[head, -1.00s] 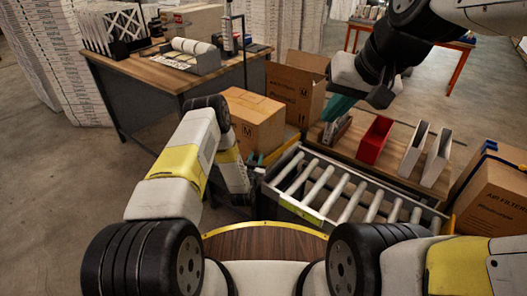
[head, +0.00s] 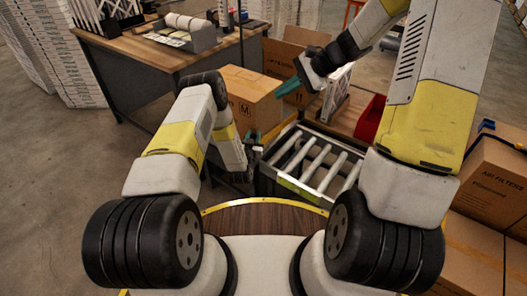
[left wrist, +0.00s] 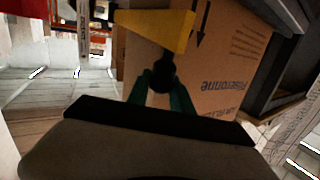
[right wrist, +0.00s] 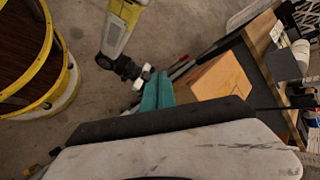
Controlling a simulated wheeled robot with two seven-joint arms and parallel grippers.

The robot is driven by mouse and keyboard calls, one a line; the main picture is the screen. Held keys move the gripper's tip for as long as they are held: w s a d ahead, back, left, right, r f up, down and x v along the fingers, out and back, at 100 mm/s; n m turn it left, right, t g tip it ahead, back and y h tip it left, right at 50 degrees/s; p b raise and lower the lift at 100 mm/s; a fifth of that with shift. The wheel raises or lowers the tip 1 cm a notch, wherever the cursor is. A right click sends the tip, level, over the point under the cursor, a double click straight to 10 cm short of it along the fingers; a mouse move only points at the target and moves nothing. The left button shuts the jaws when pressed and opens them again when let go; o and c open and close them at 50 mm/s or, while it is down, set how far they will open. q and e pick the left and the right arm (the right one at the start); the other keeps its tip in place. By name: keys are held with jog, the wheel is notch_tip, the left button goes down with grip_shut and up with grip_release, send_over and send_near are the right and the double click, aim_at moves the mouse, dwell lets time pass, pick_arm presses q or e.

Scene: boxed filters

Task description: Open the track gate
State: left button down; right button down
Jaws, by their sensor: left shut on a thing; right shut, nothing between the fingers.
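My left gripper (head: 253,137) is low beside the left end of the roller track (head: 300,189). In the left wrist view, its green fingers (left wrist: 166,92) are shut on a dark knob (left wrist: 162,70). A yellow plate (left wrist: 155,28) sits just above the knob. I cannot tell how far the gate is open; the head view hides most of it behind my left arm. My right gripper (head: 288,88) is higher, above the far side of the track near the cardboard boxes. Its teal fingers, also in the right wrist view (right wrist: 157,90), are shut and empty.
A closed cardboard box (head: 250,98) stands behind the track, with an open carton (head: 290,62) behind it. A red bin (head: 370,118) and a white panel (head: 338,86) stand on the wooden bench. Air filter cartons (head: 495,180) are at right.

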jog(key=w+d+f+m+t+y, duration=0.1)
jog(key=w+f+m+t, duration=0.3)
jog(key=f, duration=0.8)
jog(key=w+f+m+y, duration=0.15)
jog(key=f+m, duration=0.45)
jog(key=f, duration=0.6)
jog(key=w+d+f+m+t, duration=0.15)
jog(key=w+f+m, duration=0.35)
jog(key=f, duration=0.8)
jog(key=s+x, duration=0.1)
jog(key=x, duration=0.9)
jog(key=shift+a+m, duration=0.3)
jog(key=shift+m, duration=0.1)
jog(key=shift+r+t, duration=0.15)
jog(key=shift+t, duration=0.1)
